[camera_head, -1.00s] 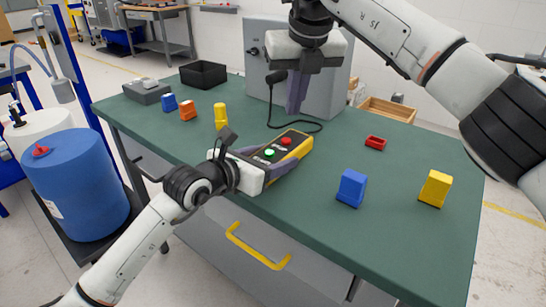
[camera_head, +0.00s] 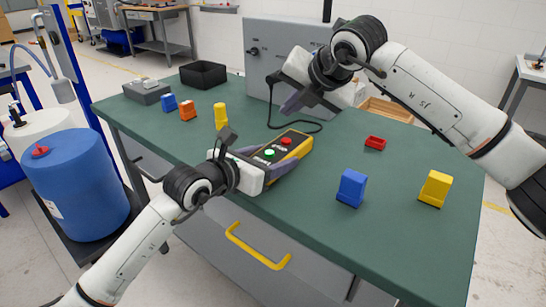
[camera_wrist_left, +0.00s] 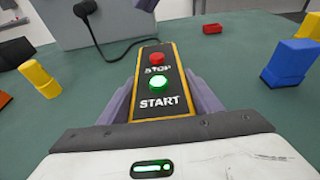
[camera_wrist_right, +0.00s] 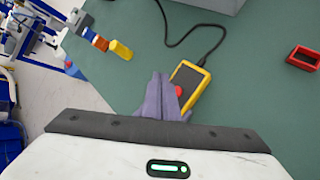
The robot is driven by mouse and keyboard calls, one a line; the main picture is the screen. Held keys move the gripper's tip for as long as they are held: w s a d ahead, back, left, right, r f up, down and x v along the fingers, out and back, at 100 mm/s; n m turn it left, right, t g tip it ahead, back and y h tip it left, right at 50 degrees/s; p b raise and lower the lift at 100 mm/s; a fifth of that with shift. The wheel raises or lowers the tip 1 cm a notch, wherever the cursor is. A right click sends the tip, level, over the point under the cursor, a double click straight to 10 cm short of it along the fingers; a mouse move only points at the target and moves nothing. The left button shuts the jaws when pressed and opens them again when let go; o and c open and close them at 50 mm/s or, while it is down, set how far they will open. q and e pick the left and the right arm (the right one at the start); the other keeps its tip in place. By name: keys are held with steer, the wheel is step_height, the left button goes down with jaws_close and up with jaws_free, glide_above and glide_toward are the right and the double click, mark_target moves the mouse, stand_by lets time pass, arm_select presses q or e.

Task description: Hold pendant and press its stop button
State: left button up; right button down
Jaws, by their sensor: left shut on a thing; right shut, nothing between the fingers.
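The pendant (camera_head: 276,155) is a yellow-edged box with a dark face, lying near the table's front edge. Its red stop button (camera_wrist_left: 157,58) and green start button (camera_wrist_left: 158,82) face up; the green one looks lit. My left gripper (camera_head: 278,170) is shut on the pendant, a purple finger along each side. My right gripper (camera_head: 290,106) is shut and empty, tilted above and behind the pendant. In the right wrist view its fingertips (camera_wrist_right: 158,80) appear beside the pendant (camera_wrist_right: 190,82), with the stop button (camera_wrist_right: 180,91) partly hidden by a finger.
A black cable runs from the pendant to the grey cabinet (camera_head: 285,60). Blue (camera_head: 351,187) and yellow (camera_head: 435,188) blocks and a red tray (camera_head: 375,143) stand to the right. Small coloured blocks, a grey box (camera_head: 147,92) and a black bin (camera_head: 203,74) are left.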

mark_target(289, 146)
steer(key=shift+f, duration=3.25)
steer(key=shift+r, duration=0.5)
step_height(289, 146, up, 6)
steer(key=shift+f, duration=0.1)
stand_by(0.4)
